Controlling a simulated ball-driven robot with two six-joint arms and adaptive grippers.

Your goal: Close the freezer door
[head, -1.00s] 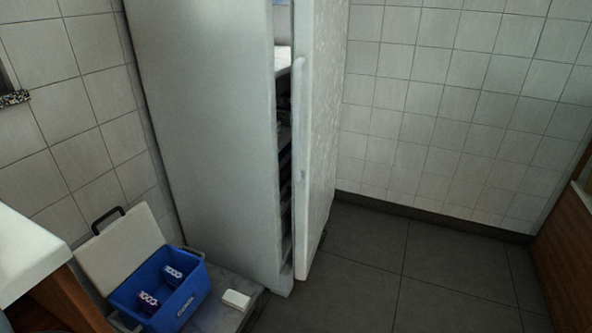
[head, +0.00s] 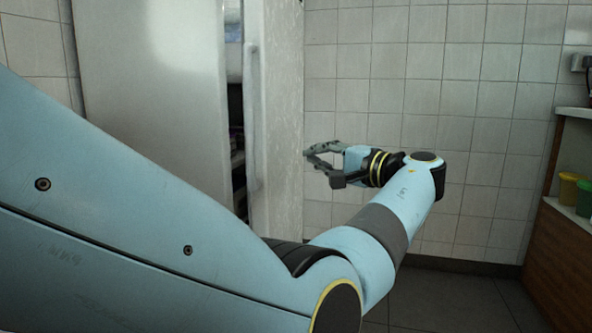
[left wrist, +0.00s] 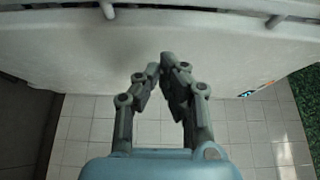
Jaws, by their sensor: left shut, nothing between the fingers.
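The tall white freezer (head: 150,90) stands at the left of the head view. Its door (head: 280,110) is ajar, with a narrow dark gap showing shelves between the body and the door. A long vertical handle (head: 251,120) runs along the door's edge. My left gripper (head: 309,158) is shut and empty, beside the right side of the door; contact cannot be told. In the left wrist view, the gripper's fingertips (left wrist: 163,66) point at a broad white panel (left wrist: 210,55), apparently the door. My right gripper is out of view.
White tiled walls (head: 430,60) close the space behind and to the right. A wooden counter with coloured cups (head: 567,188) stands at the right edge. Dark floor (head: 450,300) is clear at the lower right. My left arm covers much of the foreground.

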